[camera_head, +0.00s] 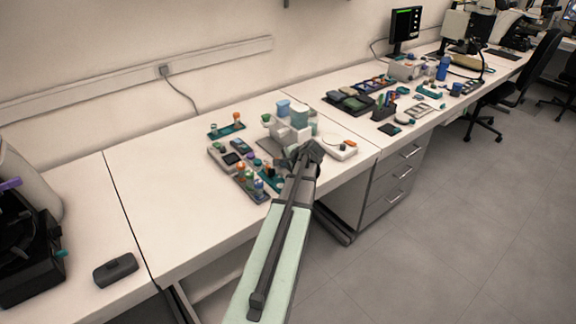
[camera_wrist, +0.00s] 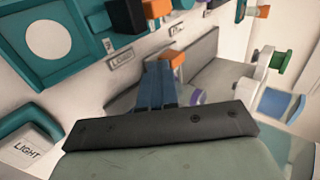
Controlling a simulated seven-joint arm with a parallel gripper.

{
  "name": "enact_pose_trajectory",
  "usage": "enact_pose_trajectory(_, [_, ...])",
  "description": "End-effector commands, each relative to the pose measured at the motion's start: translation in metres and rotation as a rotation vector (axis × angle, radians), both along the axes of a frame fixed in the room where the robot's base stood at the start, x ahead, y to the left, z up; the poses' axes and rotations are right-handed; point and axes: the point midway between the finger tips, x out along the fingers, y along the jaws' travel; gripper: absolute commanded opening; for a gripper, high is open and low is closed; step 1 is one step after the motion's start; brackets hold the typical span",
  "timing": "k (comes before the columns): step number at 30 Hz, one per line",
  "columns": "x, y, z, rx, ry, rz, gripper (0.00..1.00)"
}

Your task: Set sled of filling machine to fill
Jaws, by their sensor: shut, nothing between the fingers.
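The filling machine (camera_head: 281,133) appears to be the white and grey device with blue and teal containers on the middle bench. In the head view, my gripper (camera_head: 312,150) is at its front right side and covers part of it. In the wrist view, my gripper (camera_wrist: 158,68) is shut and empty, its blue fingers close together in front of grey plates (camera_wrist: 208,50). An orange block (camera_wrist: 173,60) shows just beyond the fingertips; I cannot tell whether they touch. I cannot clearly pick out the sled or read its setting.
A green-capped part (camera_wrist: 277,62) is at right. A round white device (camera_head: 340,147) stands right of my gripper.

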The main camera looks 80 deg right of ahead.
Motion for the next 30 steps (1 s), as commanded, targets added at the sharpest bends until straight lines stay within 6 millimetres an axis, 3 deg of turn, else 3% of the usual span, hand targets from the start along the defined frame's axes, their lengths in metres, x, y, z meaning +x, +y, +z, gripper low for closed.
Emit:
enact_pose_trajectory(12, [0.002,-0.003,0.0,0.0,0.0,0.0,0.0])
enact_pose_trajectory(22, [0.034,-0.035,0.0,0.0,0.0,0.003,0.0])
enact_pose_trajectory(30, [0.036,-0.036,0.0,0.0,0.0,0.0,0.0])
